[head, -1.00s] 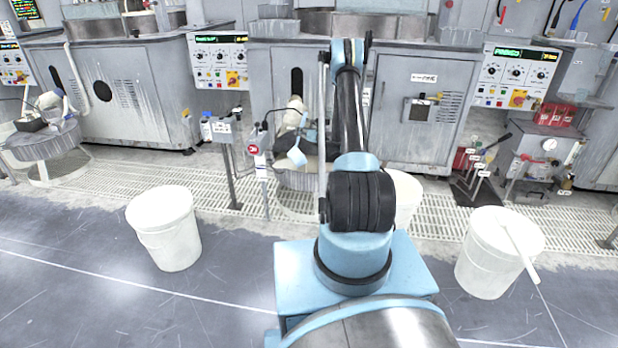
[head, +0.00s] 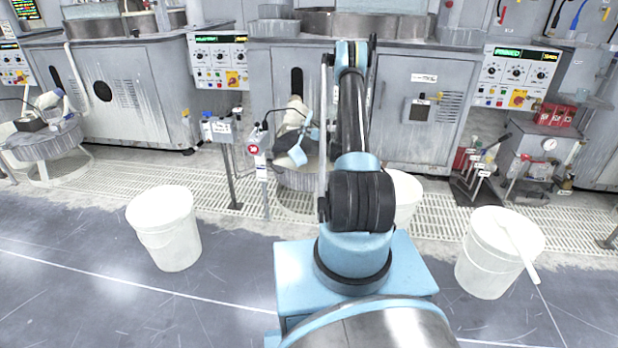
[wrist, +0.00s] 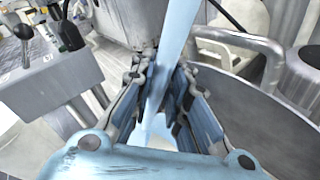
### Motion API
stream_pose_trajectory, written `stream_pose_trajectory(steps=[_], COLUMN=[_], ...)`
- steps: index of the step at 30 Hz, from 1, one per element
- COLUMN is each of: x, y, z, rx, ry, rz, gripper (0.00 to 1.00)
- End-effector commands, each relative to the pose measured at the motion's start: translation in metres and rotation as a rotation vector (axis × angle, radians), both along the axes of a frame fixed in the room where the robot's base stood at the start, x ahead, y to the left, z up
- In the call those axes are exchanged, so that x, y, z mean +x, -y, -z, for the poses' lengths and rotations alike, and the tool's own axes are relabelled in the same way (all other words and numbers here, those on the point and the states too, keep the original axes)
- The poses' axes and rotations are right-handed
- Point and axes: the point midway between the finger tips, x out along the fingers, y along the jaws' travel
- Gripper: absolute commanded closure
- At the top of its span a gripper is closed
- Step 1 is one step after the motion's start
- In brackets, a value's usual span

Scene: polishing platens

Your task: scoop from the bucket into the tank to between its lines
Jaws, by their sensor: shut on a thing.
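My gripper (wrist: 165,95) is shut on the handle of a light blue scoop (wrist: 178,35). In the head view the scoop's blue head (head: 298,153) hangs tilted over the round grey tank (head: 296,180) in front of the middle machine. The tank's curved wall is close on the right in the wrist view (wrist: 268,125). The tank's lines and liquid level cannot be made out. A white bucket (head: 405,200) stands just right of my arm and is partly hidden by it. My gripper is mostly hidden behind my arm in the head view.
Another white bucket (head: 165,232) stands at left, and one with a white stick across it (head: 485,265) at right. The floor between left bucket and my base is clear.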

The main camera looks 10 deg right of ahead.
Motion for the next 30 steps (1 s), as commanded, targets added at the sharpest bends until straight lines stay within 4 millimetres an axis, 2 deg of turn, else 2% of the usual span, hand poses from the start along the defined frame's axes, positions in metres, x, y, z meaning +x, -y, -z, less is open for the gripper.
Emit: stream_pose_trajectory(steps=[11, 30], x=[0.003, 0.009], y=[0.008, 0.026], z=[-0.001, -0.028], rx=[0.038, 0.104], ry=[-0.014, -0.037], rz=[0.0, 0.0], gripper=[1.0, 1.0])
